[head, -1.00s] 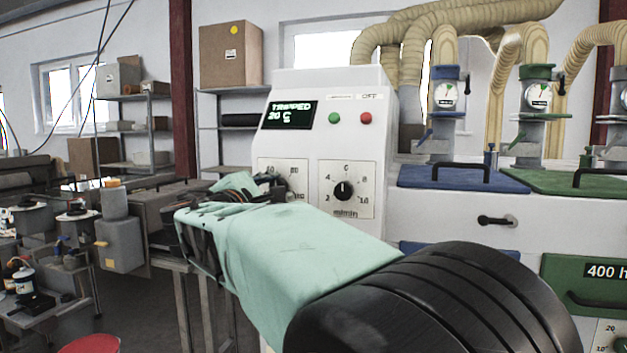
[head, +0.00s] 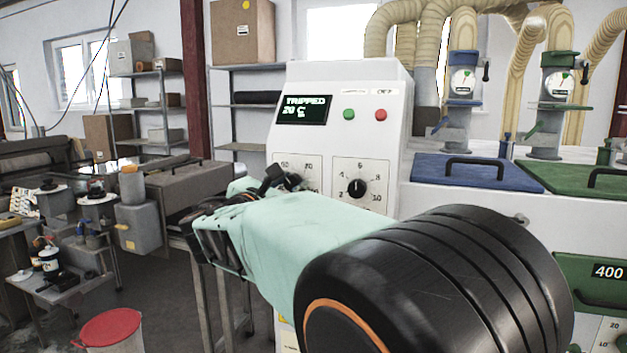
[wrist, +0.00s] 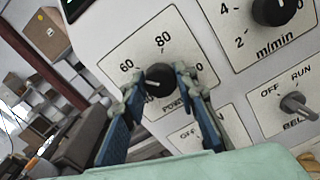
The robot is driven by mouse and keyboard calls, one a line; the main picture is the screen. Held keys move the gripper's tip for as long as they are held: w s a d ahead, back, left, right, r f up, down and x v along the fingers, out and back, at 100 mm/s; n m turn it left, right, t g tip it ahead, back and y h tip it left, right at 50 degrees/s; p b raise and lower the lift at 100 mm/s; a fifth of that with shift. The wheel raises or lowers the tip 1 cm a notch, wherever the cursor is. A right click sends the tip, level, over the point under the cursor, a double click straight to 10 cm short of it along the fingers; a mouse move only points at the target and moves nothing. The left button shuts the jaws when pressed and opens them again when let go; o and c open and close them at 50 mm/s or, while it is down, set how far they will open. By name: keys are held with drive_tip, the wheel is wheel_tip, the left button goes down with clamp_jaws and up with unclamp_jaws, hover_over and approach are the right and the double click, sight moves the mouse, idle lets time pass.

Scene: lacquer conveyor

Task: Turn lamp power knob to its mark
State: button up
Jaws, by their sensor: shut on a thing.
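The lamp power knob (wrist: 158,76) is a small black knob on a white dial plate (wrist: 128,50) marked 60 and 80, with "POWER" partly hidden below it. A short pale pointer line on the knob faces roughly left; the mark it belongs at cannot be made out. My gripper (wrist: 158,92) has its blue-padded fingers on either side of the knob, shut on it. In the head view my gripper (head: 283,181) reaches the lower left of the white control cabinet (head: 340,130); the arm's green cover and the gripper hide the knob there.
The m/min knob (wrist: 273,9) is right of the dial. An OFF/RUN belt switch (wrist: 297,105) is below it. The cabinet display (head: 303,109) reads TRIPPED, 20 C. Green (head: 348,114) and red (head: 377,116) buttons sit beside it. A red-lidded bin (head: 108,331) stands lower left.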

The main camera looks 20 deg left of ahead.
drive_tip(key=shift+f, duration=0.1)
idle(0.3)
drive_tip(key=o, duration=1.2)
drive_tip(key=shift+s, duration=0.1)
drive_tip(key=s, duration=0.8)
drive_tip(key=s+a, duration=0.1)
drive_tip(key=s, duration=0.2)
drive_tip(key=shift+s, duration=0.4)
